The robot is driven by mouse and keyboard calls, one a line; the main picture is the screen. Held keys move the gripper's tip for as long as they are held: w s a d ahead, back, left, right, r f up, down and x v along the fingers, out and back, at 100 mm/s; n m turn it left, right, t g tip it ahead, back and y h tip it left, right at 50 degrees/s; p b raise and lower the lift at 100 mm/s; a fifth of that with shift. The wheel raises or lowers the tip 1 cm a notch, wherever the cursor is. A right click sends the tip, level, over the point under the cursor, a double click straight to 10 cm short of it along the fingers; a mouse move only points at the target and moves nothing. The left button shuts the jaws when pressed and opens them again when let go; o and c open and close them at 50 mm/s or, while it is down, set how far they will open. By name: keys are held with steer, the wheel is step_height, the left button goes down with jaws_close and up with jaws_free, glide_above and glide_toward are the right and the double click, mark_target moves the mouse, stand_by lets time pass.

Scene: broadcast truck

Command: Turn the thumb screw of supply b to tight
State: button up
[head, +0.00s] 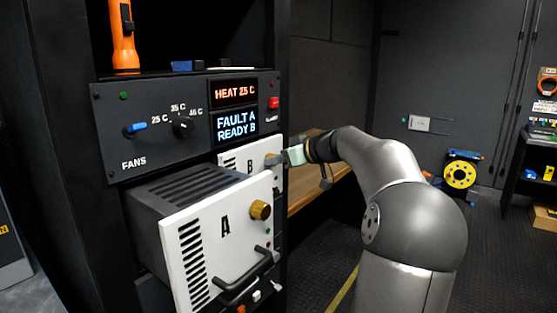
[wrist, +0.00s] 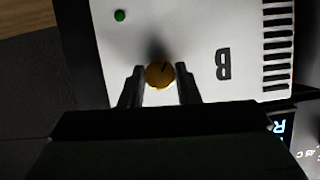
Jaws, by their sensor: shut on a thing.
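Supply B (head: 238,159) is a white-faced module in the rack, set behind the pulled-out supply A (head: 188,248). In the wrist view the white face of supply B (wrist: 200,30) shows its letter, vent slots and a green lamp. Its brass thumb screw (wrist: 159,74) sits between my two fingers, with a dark mark on its face pointing up and slightly right. My gripper (wrist: 160,86) is shut on the thumb screw. In the head view my gripper (head: 278,160) reaches supply B from the right and mostly hides the screw.
Supply A has a brass thumb screw (head: 260,210) and a black handle (head: 245,277), and juts out in front of supply B. The fan panel (head: 160,150) above reads HEAT 25 C, FAULT A, READY B. An orange flashlight (head: 123,40) stands on top. A wooden bench (head: 310,190) lies behind my arm.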

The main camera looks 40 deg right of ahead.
steer(key=m+y+p, duration=0.1)
steer(key=m, duration=0.1)
steer(key=shift+d+m+y, duration=0.1)
steer(key=shift+m+y, duration=0.2)
steer(key=shift+f+m+t+y+p, duration=0.15)
steer(key=shift+m+t+y+p, duration=0.75)
steer(key=shift+m+p, duration=2.1)
steer(key=shift+f+m+t+y+p, duration=0.2)
steer(key=shift+m+t+y+p, duration=0.65)
steer(key=shift+m, duration=4.15)
steer(key=shift+f+m+t+y+p, duration=0.15)
steer(key=shift+m+t+y+p, duration=0.2)
steer(key=shift+m+t+p, duration=2.6)
steer(key=m+g+b, duration=0.1)
steer(key=m+g, duration=0.1)
steer(key=shift+m+g, duration=0.25)
steer(key=shift+g, duration=0.15)
steer(key=shift+f, duration=0.1)
steer(key=o, duration=1)
